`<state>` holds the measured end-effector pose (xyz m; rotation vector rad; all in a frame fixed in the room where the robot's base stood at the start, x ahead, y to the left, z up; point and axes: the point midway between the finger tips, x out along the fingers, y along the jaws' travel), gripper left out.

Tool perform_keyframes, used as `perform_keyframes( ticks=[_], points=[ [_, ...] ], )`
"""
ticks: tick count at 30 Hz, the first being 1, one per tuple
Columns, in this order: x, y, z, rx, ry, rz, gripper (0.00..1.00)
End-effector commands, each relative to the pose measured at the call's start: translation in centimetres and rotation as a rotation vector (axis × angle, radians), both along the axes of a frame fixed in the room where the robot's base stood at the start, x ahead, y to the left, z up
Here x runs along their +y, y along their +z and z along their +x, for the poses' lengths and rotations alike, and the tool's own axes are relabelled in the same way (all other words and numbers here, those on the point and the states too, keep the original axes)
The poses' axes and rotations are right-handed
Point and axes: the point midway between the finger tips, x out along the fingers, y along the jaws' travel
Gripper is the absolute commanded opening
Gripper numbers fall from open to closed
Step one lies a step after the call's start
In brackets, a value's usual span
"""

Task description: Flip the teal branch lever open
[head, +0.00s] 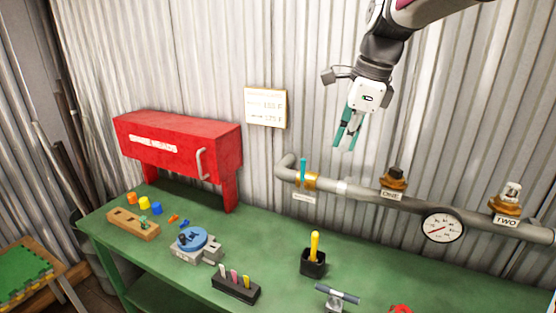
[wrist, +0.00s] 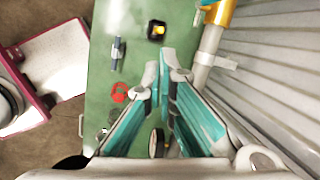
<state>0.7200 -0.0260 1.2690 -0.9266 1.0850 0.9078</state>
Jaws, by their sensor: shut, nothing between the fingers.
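The teal branch lever (head: 303,168) stands upright on a brass valve body (head: 306,182) near the left end of the grey pipe. In the wrist view a bit of the teal lever (wrist: 207,3) shows at the top edge, beside the brass valve (wrist: 221,13). My gripper (head: 344,145) hangs in front of the corrugated wall, above and to the right of the lever, apart from it. Its teal fingers point down and are shut and empty. The fingertips (wrist: 161,70) also show in the wrist view, above the bench and pipe.
The pipe (head: 360,193) carries valves marked ONE (head: 393,182) and TWO (head: 508,203) and a round gauge (head: 443,225). Below is a green bench (head: 285,235) with a black holder (head: 313,263) and a blue disc fixture (head: 192,240). A red cabinet (head: 180,145) stands left.

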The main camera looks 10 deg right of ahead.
Motion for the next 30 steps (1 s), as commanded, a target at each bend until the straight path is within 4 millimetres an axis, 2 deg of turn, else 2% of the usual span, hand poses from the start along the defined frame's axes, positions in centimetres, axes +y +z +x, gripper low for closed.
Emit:
perform_keyframes(
  ticks=[1, 3, 9, 13, 25, 30],
  points=[
    [-0.3, -0.5, 1.4, 0.025, -0.079, 0.024, 0.0],
    [-0.6, -1.0, 2.9, 0.05, -0.184, 0.053, 0.0],
    [-1.1, -2.1, 5.6, 0.101, -0.379, 0.106, 0.0],
    [-1.2, -2.3, 6.2, 0.114, -0.426, 0.118, 0.0],
    [-1.2, -2.5, 6.2, 0.116, -0.43, 0.119, 0.0],
    [-0.9, -4.2, 6.4, 0.118, -0.429, 0.119, 0.0]
  ],
)
